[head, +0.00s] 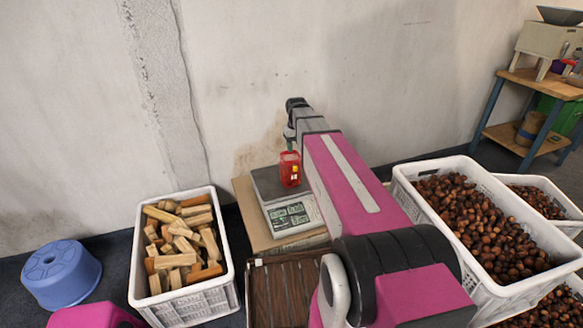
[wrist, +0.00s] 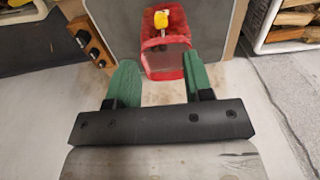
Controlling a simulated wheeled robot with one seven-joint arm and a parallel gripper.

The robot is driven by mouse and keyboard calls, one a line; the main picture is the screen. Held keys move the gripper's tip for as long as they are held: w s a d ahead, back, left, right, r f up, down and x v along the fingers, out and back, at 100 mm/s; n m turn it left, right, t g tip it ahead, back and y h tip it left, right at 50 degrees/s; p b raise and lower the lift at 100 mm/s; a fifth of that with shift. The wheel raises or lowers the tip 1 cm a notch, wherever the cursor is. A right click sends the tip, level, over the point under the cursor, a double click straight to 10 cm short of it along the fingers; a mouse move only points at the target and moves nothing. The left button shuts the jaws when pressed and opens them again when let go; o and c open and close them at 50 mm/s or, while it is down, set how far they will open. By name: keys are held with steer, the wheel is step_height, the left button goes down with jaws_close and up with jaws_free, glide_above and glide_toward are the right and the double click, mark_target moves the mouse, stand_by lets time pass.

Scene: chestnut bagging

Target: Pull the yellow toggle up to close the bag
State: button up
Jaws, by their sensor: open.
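A red mesh bag (head: 290,174) stands on the pan of the scale (head: 268,186) in the head view. The bag (wrist: 165,57) also shows in the wrist view, just beyond my fingertips. The yellow toggle (wrist: 161,19) sits at the upper part of the bag in the wrist view; the toggle (head: 294,170) is a small yellow spot in the head view. My gripper (wrist: 162,78) is open with its green fingers apart, on either side of the bag's near end. Nothing is held between them. In the head view my arm hides most of the gripper.
A white crate of wood pieces (head: 222,250) stands left of the scale. A large white crate of chestnuts (head: 405,190) stands to the right, with more chestnut crates beside it. A blue stool (head: 62,272) is at far left. The wall is close behind the scale.

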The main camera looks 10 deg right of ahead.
mark_target(296, 167)
step_height(296, 167, down, 11)
steer(key=shift+r, duration=0.2)
stand_by(0.3)
jaws_close()
